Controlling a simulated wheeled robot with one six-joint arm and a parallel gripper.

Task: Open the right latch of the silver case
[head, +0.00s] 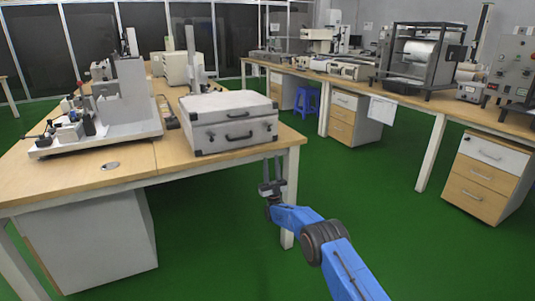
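The silver case (229,122) lies closed near the right end of the left wooden table (130,178). It is light grey with black corners, and its black handle (239,136) is on the front face. Small dark marks flank the handle on the front. The right latch is too small to make out clearly. My gripper (272,172) is in front of the table's right corner, below and to the right of the case, apart from it. Its two fingers point upward with a gap between them, and nothing shows between them.
A grey instrument on a base plate (95,140) stands left of the case. A metal column stands behind the case. A right bench (400,97) holds test equipment, with drawer cabinets (490,172) below. The green floor (400,225) between is clear, with a blue stool (307,101) farther back.

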